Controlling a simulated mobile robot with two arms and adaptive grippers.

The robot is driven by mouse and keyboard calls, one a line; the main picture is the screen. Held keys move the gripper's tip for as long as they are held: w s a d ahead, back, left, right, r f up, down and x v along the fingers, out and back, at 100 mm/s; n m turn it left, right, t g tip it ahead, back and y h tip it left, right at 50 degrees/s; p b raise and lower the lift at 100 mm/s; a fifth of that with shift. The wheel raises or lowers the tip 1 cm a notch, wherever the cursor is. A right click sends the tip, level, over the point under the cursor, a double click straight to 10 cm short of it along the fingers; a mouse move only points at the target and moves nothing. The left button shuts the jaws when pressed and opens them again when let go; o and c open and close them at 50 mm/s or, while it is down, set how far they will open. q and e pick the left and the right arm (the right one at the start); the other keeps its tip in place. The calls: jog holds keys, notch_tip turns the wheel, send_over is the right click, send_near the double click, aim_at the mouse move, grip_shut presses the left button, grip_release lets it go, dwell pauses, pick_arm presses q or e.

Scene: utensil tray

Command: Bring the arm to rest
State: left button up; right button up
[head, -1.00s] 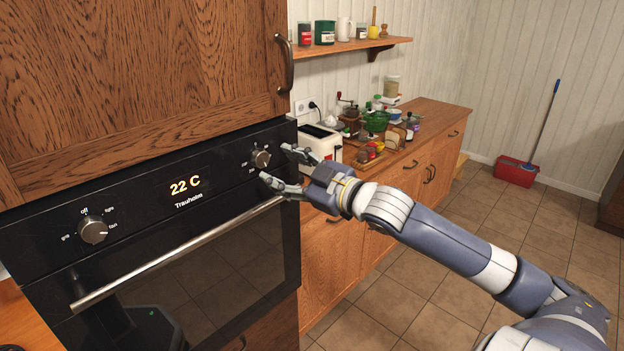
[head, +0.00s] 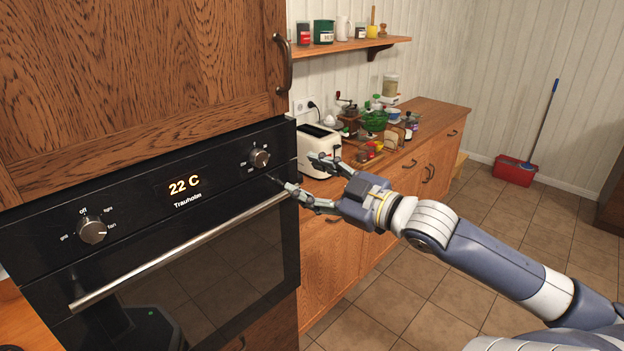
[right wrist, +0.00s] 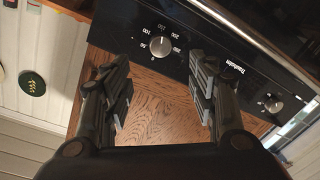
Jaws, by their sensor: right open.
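My right gripper (head: 298,174) is open and empty in the head view. It is in front of the oven's right end and apart from the right knob (head: 260,158). In the right wrist view my two fingers (right wrist: 160,90) stand wide apart, with nothing between them. Beyond them are the oven's black panel and brown wood. My right arm (head: 470,250) reaches in from the lower right. My left gripper is not in view.
The oven (head: 150,200) has a long handle (head: 180,252), a left knob (head: 92,230) and a lit display. A white toaster (head: 312,143) and a crowded counter (head: 430,118) stand behind my gripper. A wall shelf (head: 350,46) is above. The floor at right is mostly clear; a red bucket (head: 515,171) stands far back.

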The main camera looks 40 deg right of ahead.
dwell(0.5)
